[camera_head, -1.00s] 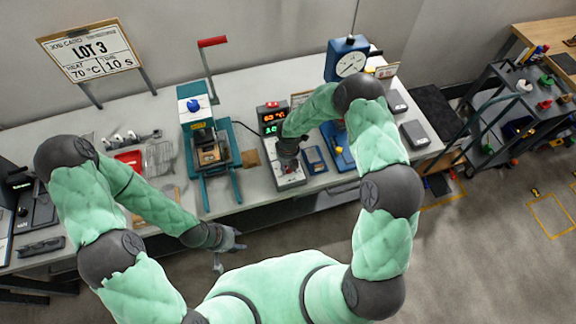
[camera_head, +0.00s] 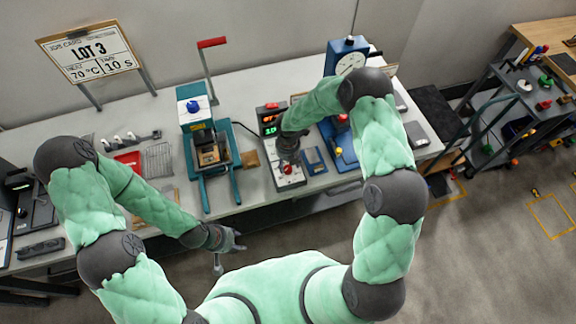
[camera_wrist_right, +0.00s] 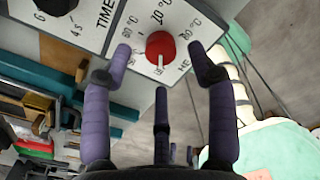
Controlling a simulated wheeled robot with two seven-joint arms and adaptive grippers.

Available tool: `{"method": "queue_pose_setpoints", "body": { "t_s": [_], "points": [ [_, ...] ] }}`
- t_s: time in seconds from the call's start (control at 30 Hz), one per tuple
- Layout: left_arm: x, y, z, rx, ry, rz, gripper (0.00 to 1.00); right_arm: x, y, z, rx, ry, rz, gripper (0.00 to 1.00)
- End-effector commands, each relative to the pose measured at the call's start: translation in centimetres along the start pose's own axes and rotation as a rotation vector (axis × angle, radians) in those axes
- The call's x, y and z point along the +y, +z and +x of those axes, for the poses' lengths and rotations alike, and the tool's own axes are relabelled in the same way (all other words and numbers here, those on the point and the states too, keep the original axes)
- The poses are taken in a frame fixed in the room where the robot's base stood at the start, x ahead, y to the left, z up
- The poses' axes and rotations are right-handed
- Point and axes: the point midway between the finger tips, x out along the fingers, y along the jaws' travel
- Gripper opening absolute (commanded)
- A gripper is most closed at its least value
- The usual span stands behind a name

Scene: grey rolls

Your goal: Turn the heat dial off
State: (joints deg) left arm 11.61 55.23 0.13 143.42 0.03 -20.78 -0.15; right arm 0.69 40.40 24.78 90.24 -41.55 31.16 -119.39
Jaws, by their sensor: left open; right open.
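The heat dial (camera_wrist_right: 160,46) is a red round knob on a white panel (camera_wrist_right: 140,25) with temperature marks around it. Its white pointer points down in the right wrist view, away from the mark at the top. My right gripper (camera_wrist_right: 160,66) is open, with a fingertip on either side of the dial and a third finger below; contact is unclear. In the head view my right gripper (camera_head: 288,157) is above the control box (camera_head: 291,180), partly covering it. My left gripper (camera_head: 228,242) is open and empty in front of the bench.
The black time dial (camera_wrist_right: 55,5) is beside the heat dial, cut by the frame edge. A lit display (camera_head: 270,120) stands behind the control box. The teal press (camera_head: 203,140) is left of the box; a blue gauge stand (camera_head: 342,140) is right of it.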

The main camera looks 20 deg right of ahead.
Motion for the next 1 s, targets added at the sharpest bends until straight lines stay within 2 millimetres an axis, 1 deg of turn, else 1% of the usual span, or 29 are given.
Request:
{"method": "queue_pose_setpoints", "body": {
  "t_s": [0.03,0.2,0.3,0.4,0.6,1.0],
  "points": [
    [0.0,0.0,0.0,0.0,0.0,0.0,0.47,0.0,0.2,-1.3,-0.005,0.002,0.001,0.58],
    [0.0,0.0,0.0,0.0,0.0,0.0,0.47,0.0,0.1,-4.6,-0.004,0.001,0.0,0.58],
    [0.0,0.0,0.0,0.0,0.0,0.0,0.47,0.0,0.2,-6.2,-0.004,0.002,0.001,0.58],
    [0.0,0.0,0.0,0.0,0.0,0.0,0.47,0.0,0.1,-7.3,-0.002,0.001,0.001,0.58],
    [0.0,0.0,0.0,0.0,0.0,0.0,0.47,-0.1,0.0,-8.3,0.0,0.0,0.0,0.58],
    [0.0,0.0,0.0,0.0,0.0,0.0,0.47,-0.1,0.1,-8.3,0.0,0.0,0.0,0.58]
  ]
}}
